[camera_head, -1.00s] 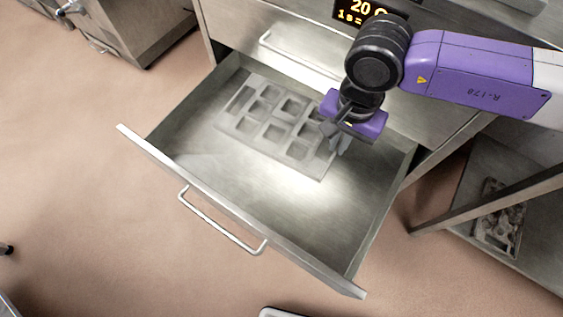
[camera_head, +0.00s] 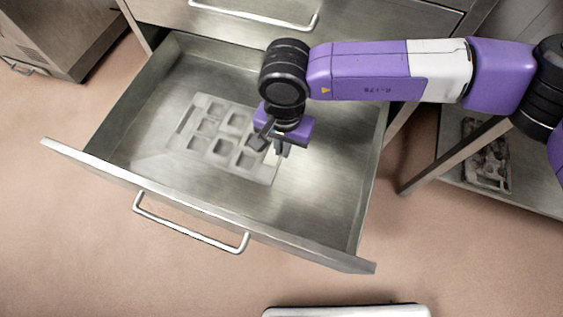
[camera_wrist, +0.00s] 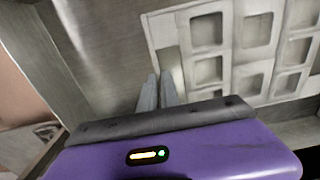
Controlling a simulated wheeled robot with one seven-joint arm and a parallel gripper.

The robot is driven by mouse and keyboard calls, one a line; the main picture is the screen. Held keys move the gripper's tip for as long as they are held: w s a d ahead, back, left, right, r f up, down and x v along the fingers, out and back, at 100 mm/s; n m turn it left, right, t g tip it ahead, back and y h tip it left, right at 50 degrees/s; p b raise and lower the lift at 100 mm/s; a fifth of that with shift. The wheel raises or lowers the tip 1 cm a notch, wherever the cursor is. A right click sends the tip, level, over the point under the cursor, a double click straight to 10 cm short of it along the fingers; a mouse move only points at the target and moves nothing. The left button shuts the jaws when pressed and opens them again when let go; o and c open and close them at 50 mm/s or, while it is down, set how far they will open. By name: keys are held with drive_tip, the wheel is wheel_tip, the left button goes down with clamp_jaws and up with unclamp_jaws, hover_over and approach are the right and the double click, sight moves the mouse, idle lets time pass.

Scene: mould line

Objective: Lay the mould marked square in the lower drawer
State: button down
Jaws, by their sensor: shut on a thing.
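The mould (camera_head: 262,176) is a pale grey flat plate with several squarish cavities and a slot at its left end. It lies flat, or very nearly so, inside the open lower drawer (camera_head: 310,215); I cannot tell if it touches the floor. I cannot read any mark on it. My gripper (camera_head: 281,150) is at the mould's right end, fingers pointing down, and is shut on it. In the wrist view the fingers (camera_wrist: 160,90) meet the mould's end (camera_wrist: 165,37) by a slot; the exact grip is partly hidden.
The closed upper drawer's handle (camera_head: 262,17) is above. A lower shelf at right holds a dark tray-like thing (camera_head: 487,155). A grey cabinet (camera_head: 65,35) stands at the left. A white-edged object (camera_head: 345,311) shows at the bottom. Bare drawer floor surrounds the mould.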

sight(283, 168)
drive_tip(key=shift+f+b, duration=1.25)
drive_tip(key=shift+f, duration=3.1)
drive_tip(key=shift+f, duration=0.2)
drive_tip(key=c, duration=1.6)
unclamp_jaws()
drive_tip(key=shift+r, duration=0.1)
wheel_tip(283, 168, up, 12)
drive_tip(key=p, duration=0.4)
drive_tip(key=shift+d+r, duration=0.1)
